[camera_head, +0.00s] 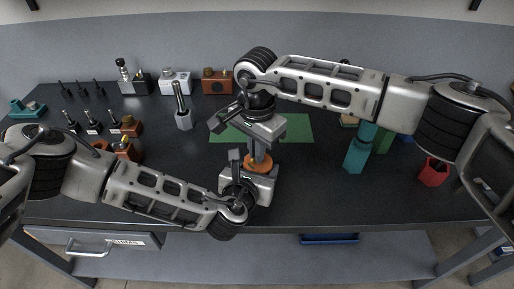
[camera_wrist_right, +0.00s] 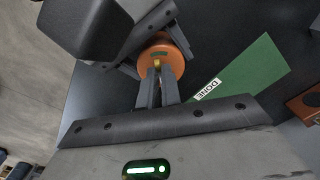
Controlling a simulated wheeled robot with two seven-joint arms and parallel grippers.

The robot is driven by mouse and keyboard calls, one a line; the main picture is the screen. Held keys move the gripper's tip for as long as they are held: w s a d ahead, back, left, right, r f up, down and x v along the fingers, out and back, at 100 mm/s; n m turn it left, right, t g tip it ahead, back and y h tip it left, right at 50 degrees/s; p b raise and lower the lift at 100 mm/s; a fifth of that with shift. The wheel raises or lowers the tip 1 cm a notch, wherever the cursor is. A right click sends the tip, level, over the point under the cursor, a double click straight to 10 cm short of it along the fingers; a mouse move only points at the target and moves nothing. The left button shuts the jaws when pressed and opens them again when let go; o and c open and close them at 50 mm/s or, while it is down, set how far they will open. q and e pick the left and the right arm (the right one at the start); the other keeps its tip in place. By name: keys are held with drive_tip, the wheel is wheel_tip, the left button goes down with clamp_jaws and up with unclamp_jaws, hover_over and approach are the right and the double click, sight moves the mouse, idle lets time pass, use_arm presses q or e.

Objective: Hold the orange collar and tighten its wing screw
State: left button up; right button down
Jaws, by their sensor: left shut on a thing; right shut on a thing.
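The orange collar (camera_head: 258,164) is near the front of the dark bench, at the middle of the head view. In the right wrist view the round orange collar (camera_wrist_right: 174,53) sits between the dark fingers of my left gripper (camera_head: 247,172), which is shut on it from the front side. My right gripper (camera_head: 259,152) reaches down from above.
A green mat (camera_head: 295,127), marked DONE in the right wrist view (camera_wrist_right: 245,77), lies just behind the collar. Teal (camera_head: 356,155) and red (camera_head: 433,171) holders stand to the right. Several tools, small boxes and a grey holder (camera_head: 183,120) stand to the left and back.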

drive_tip(key=shift+s+f+m, duration=0.1)
drive_tip(key=shift+f+m, duration=0.15)
drive_tip(key=shift+m, duration=0.15)
drive_tip(key=shift+a, duration=0.1)
drive_tip(key=c, duration=1.6)
unclamp_jaws()
drive_tip(key=shift+r, duration=0.2)
drive_tip(key=shift+r, duration=0.35)
wheel_tip(320, 180, up, 11)
